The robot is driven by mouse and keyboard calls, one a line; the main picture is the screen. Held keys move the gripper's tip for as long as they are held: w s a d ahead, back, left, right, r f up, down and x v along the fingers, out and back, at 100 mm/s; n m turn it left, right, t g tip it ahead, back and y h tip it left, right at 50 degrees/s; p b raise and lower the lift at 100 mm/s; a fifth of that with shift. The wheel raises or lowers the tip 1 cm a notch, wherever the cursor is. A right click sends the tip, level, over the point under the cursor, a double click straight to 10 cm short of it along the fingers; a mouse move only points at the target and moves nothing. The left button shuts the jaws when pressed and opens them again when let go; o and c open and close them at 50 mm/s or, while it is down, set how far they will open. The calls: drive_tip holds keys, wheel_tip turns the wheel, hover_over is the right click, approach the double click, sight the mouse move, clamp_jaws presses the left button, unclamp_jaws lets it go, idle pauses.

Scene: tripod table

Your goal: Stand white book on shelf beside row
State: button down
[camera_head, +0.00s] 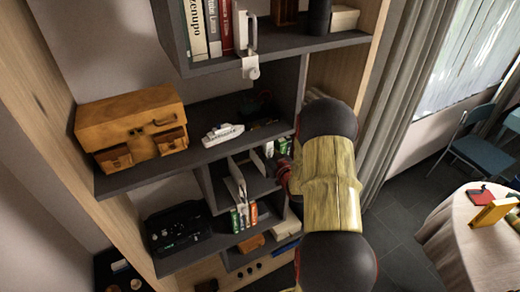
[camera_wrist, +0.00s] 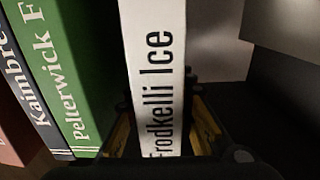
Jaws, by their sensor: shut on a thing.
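The white book (camera_head: 290,148) is mostly hidden by my arm in the head view. In the wrist view the white book (camera_wrist: 148,40), with "Frodkelli Ice" on its spine, stands upright between the fingers of my gripper (camera_wrist: 163,130), which is shut on it. A green book (camera_wrist: 82,75) and a dark blue book (camera_wrist: 28,95) stand just left of it as a row. The book's lower end is hidden. My gripper (camera_head: 284,172) is at the shelf (camera_head: 255,187), largely behind my arm.
Dark space lies right of the white book, with a grey panel (camera_wrist: 205,45) behind. A white bookend (camera_head: 236,180) and small books (camera_head: 244,217) are left and below. A toy ship (camera_head: 223,134) and wooden cabinet (camera_head: 132,128) sit on the shelf above left.

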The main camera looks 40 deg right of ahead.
drive_tip(key=shift+w+f, duration=0.15)
drive_tip(key=shift+f, duration=0.65)
drive_tip(key=shift+w+f, duration=0.15)
drive_tip(key=shift+f, duration=0.65)
drive_tip(key=shift+d+f, duration=0.1)
drive_tip(key=shift+f, duration=0.05)
drive_tip(key=c, duration=1.8)
unclamp_jaws()
drive_tip(key=shift+f, duration=0.1)
drive_tip(key=shift+s, duration=0.2)
drive_tip(key=v, duration=1.1)
drive_tip(key=shift+s+b, duration=0.3)
drive_tip(key=shift+s, duration=0.05)
